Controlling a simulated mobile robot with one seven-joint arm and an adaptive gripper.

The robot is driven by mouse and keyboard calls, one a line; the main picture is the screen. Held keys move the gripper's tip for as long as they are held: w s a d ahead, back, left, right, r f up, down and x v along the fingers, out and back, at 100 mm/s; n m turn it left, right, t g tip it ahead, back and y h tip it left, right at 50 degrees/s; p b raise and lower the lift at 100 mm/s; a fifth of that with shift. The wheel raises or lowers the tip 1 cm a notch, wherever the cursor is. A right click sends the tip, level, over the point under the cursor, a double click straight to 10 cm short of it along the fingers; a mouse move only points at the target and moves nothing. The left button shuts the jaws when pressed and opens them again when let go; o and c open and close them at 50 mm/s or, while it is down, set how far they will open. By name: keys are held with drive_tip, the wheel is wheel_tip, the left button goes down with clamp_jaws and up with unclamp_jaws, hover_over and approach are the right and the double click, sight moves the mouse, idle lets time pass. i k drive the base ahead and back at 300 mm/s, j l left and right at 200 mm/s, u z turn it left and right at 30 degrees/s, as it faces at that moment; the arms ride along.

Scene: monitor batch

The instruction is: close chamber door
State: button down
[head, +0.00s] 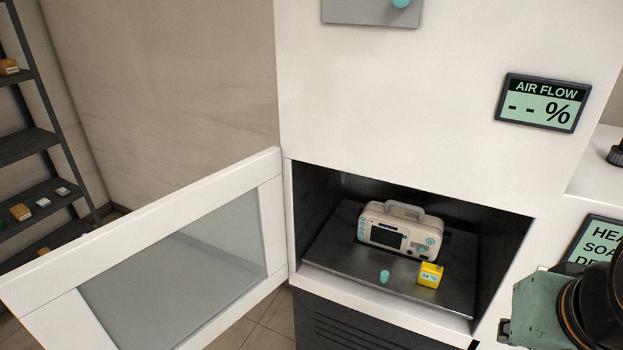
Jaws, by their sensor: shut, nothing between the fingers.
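The chamber door (50,268), a white frame around a grey see-through pane, stands wide open. It is hinged at the left side of the chamber opening and swings out to the lower left. The chamber (310,190) is a dark recess in a white cabinet. On its grey shelf (335,248) stand a beige monitor (425,247) with a carry handle and a small yellow box (430,275) reading 24 °C. A teal knob-like piece (384,276) is at the shelf's front. My gripper's fingers are not in view; a green and black part, seemingly of my arm, shows at the lower right.
An AIR FLOW display (543,102) reading "- - %" is on the cabinet front. Another display (595,240) is partly hidden at the right. A dark rack (35,145) with small boxes stands behind the door at the left. Tiled floor (262,335) shows below the opening.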

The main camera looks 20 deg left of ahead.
sight(43, 293)
drive_tip(key=k+j+z, duration=0.15)
drive_tip(key=j, duration=0.25)
drive_tip(key=k+j+z, duration=0.15)
drive_tip(key=j, duration=0.2)
drive_tip(key=k+j+z, duration=0.15)
drive_tip(key=j, duration=0.25)
drive_tip(key=k+j+z, duration=0.1)
drive_tip(key=j, duration=0.2)
drive_tip(key=k+j, duration=0.2)
drive_tip(key=j, duration=0.2)
drive_tip(key=k+j, duration=0.25)
drive_tip(key=j, duration=0.15)
drive_tip(key=k+j, duration=0.2)
drive_tip(key=j, duration=0.2)
drive_tip(key=k+j, duration=0.2)
drive_tip(key=j, duration=0.15)
drive_tip(key=k+j+z, duration=0.1)
drive_tip(key=j, duration=0.3)
drive_tip(key=k+l+z, duration=0.1)
drive_tip(key=k, duration=0.15)
drive_tip(key=k+l+z, duration=0.1)
drive_tip(key=k, duration=0.2)
drive_tip(key=i+u, duration=0.2)
drive_tip(key=i, duration=0.2)
